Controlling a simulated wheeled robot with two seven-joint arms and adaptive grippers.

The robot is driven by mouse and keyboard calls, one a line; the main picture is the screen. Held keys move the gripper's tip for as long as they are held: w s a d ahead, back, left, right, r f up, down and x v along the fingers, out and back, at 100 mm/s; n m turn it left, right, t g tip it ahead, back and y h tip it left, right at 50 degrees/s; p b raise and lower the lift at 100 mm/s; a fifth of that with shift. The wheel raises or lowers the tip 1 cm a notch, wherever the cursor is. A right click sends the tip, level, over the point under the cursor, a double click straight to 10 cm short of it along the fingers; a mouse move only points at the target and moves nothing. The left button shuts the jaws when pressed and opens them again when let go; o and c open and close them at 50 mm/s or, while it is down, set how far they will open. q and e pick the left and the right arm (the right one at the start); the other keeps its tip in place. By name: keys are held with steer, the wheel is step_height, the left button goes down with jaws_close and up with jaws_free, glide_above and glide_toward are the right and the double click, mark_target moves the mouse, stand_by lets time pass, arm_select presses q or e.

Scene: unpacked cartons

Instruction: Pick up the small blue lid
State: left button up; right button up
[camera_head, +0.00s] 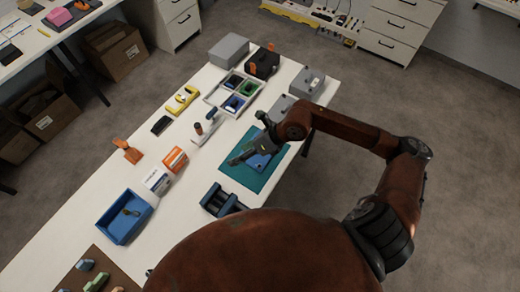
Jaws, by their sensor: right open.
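A small flat blue piece (260,163), which looks like the blue lid, lies on the teal mat (236,176) near the right edge of the white table. My right gripper (235,160) reaches in from the right over the mat. It is open and covers part of the blue piece. Whether the fingers touch it cannot be told from this view. My left gripper is not in view.
A divided tray (215,98) holds several small items behind the mat. A blue bin (105,221), white box (156,181) and orange box (174,159) stand left. Grey boxes (308,82) stand at the back right.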

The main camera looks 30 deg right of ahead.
steer(key=w+d+f+h, duration=0.1)
steer(key=d, duration=0.2)
steer(key=w+d+f+h, duration=0.1)
steer(key=d+f+h, duration=0.1)
steer(key=d, duration=0.2)
steer(key=w+d+f+h, duration=0.1)
steer(key=d+f+h, duration=0.1)
steer(key=d, duration=0.2)
steer(key=shift+d+f, duration=0.1)
steer(key=shift+f, duration=0.05)
steer(key=shift+x, duration=2.75)
steer(key=shift+s+d, duration=0.1)
steer(key=shift+c, duration=0.5)
steer(key=c, duration=1.2)
